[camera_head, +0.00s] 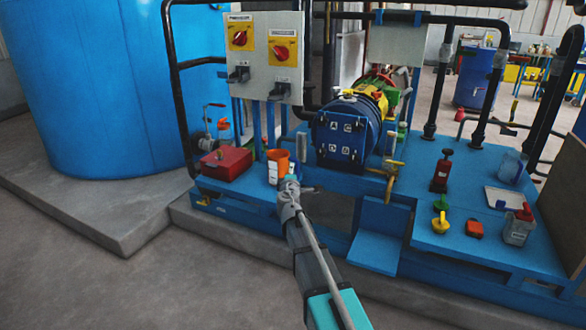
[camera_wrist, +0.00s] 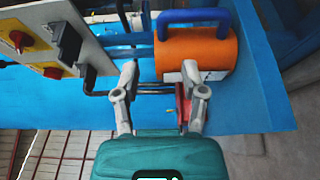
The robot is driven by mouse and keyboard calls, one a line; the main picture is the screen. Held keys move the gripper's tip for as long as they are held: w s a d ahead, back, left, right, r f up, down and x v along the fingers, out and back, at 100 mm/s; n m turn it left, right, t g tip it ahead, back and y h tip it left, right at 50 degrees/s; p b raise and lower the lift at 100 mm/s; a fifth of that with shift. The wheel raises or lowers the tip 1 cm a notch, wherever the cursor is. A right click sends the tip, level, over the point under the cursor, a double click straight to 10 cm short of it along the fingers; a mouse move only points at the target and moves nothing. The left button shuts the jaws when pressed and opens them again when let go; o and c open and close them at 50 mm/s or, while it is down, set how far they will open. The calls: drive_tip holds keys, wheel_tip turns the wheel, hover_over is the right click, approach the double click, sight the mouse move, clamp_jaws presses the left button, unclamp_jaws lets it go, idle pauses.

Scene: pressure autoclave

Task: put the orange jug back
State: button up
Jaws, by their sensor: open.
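The orange jug (camera_head: 278,158) stands upright on the blue deck, right of a red box, in the head view. A white label shows low on its front. In the wrist view the jug (camera_wrist: 200,55) lies sideways in the picture at the top, with its blue handle (camera_wrist: 190,16) above it. My gripper (camera_head: 290,182) is just in front of the jug in the head view. In the wrist view my gripper (camera_wrist: 161,72) has its fingers spread apart, with nothing held. The right fingertip overlaps the jug's label; I cannot tell whether it touches.
The red box (camera_head: 226,163) is close on the left. The switch panel (camera_head: 264,55) hangs above on posts. A blue autoclave (camera_head: 345,135) and pipes stand to the right. The floor in front is free.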

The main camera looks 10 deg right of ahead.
drive_tip(key=shift+v, duration=0.8)
drive_tip(key=s+d+f+m+g+h, duration=0.2)
drive_tip(key=s+d+f+m+g, duration=0.3)
drive_tip(key=s, duration=0.3)
drive_tip(key=s+d+f+m+g+h, duration=0.1)
drive_tip(key=s+d+f+m+g, duration=0.25)
drive_tip(key=s+f+m, duration=0.35)
drive_tip(key=s+a+f+m+g+y, duration=0.1)
drive_tip(key=s+a+f+g+y, duration=0.1)
drive_tip(key=s, duration=0.4)
drive_tip(key=s+a+f+m+g+y, duration=0.1)
drive_tip(key=s+a+f+g+y, duration=0.1)
drive_tip(key=s, duration=0.5)
drive_tip(key=s+a+f+m+g+y, duration=0.1)
drive_tip(key=s+a+f+g+y, duration=0.1)
drive_tip(key=s+a+g+y, duration=0.1)
drive_tip(key=s+a+g, duration=0.1)
drive_tip(key=s+g, duration=0.1)
drive_tip(key=s, duration=0.1)
drive_tip(key=shift+s+a+f, duration=0.35)
drive_tip(key=shift+s+a, duration=0.05)
drive_tip(key=shift+r, duration=0.1)
